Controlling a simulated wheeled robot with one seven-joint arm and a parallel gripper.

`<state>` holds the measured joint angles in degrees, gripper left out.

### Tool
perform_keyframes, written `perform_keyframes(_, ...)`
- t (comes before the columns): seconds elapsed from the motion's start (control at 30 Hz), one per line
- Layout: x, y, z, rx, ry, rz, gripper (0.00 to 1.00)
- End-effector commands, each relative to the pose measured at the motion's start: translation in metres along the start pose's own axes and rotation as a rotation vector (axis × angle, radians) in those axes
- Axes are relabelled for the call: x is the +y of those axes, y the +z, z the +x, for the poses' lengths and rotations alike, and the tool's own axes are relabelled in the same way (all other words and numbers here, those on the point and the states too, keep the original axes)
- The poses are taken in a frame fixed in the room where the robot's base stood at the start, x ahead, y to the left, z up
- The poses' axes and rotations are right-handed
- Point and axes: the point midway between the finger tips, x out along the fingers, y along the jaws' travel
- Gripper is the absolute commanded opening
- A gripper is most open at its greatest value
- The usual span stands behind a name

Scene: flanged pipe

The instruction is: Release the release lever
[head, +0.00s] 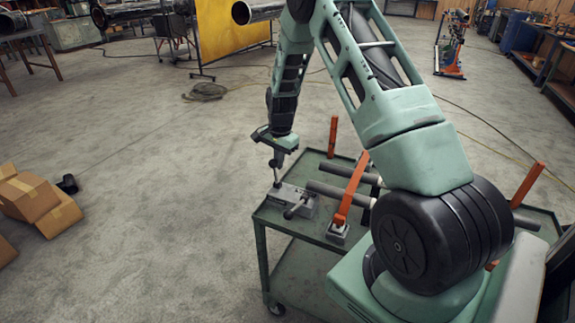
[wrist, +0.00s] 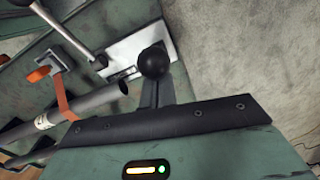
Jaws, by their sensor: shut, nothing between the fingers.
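A grey clamp block (head: 300,204) sits at the near-left corner of the green cart and carries two levers. One lever (head: 276,176) stands nearly upright under my gripper (head: 278,160). Its black ball knob (wrist: 153,61) shows large in the wrist view, right in front of my fingers (wrist: 150,95). The other, a metal rod lever (wrist: 72,32), lies to the left in the wrist view. No label shows which is the release lever. My gripper points down and is shut and empty. I cannot tell if the fingers touch the knob.
Grey pipes (head: 340,193) lie on the cart (head: 262,216) beside the block, with an orange strap-like arm (head: 351,188) across them. Orange posts (head: 333,137) stand at the cart's edges. Cardboard boxes (head: 35,200) lie far left.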

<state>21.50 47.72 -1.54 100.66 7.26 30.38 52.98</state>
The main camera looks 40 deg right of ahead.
Motion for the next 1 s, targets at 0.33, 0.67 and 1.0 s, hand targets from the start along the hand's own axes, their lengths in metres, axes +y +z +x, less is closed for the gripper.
perform_keyframes(0.33,0.001,0.025,0.004,0.23,-0.042,-0.02,0.0)
perform_keyframes(0.67,0.006,0.041,0.009,0.237,-0.045,-0.012,0.0)
perform_keyframes(1.0,0.009,0.054,0.016,0.235,-0.043,-0.014,0.0)
